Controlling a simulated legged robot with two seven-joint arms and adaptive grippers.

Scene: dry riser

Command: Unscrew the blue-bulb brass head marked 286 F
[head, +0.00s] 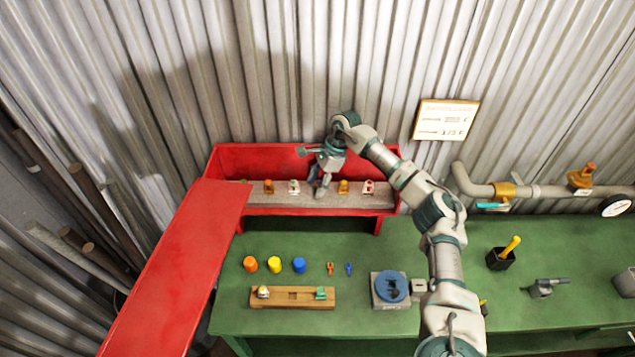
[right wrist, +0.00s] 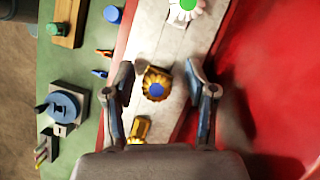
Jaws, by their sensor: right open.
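My right gripper (head: 322,184) reaches down into the open red cabinet over the middle of a row of sprinkler heads. In the right wrist view its fingers (right wrist: 159,76) stand apart, one on each side of a brass head (right wrist: 155,85), with gaps visible. In the head view the gripper hides the middle head. My left gripper is not in view.
The row sits on a grey bar (head: 328,199) in the red cabinet (head: 225,160), whose lid (head: 180,270) lies open leftward. On the green bench (head: 340,240) are coloured caps (head: 274,265), a wooden block (head: 275,302) and a blue round fixture (head: 391,286). A pipe (head: 545,191) runs right.

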